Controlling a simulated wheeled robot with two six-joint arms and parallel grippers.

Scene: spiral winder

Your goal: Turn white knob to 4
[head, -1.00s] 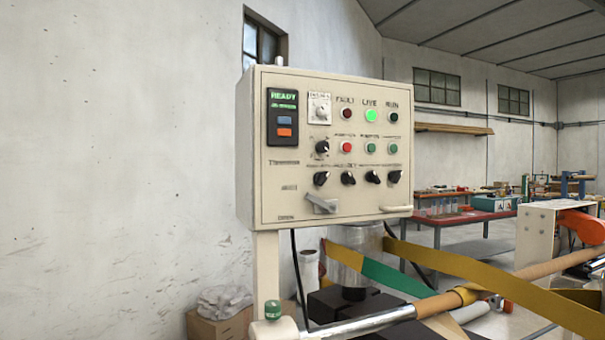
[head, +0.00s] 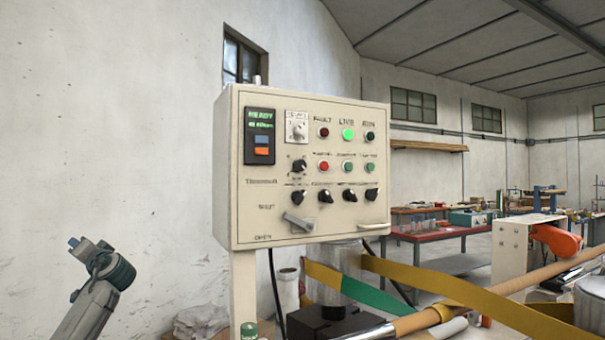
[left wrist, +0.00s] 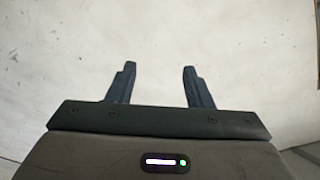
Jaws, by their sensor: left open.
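The white knob (head: 297,127) sits on a pale square plate at the upper part of the control panel (head: 226,200), right of the small READY display. Its pointer setting and scale are too small to read. My left gripper (head: 74,242) is at the lower left of the head view, well left of the panel and apart from it. In the left wrist view, the two fingers of my left gripper (left wrist: 158,84) are spread apart with nothing between them, facing a bare pale wall. My right gripper is not in view.
Black knobs (head: 299,166), a lit green LIVE lamp (head: 348,134), a red button (head: 323,166) and a grey lever (head: 298,222) crowd the panel near the white knob. A roller with a yellow band (head: 440,290) lies below right. Space left of the panel is clear.

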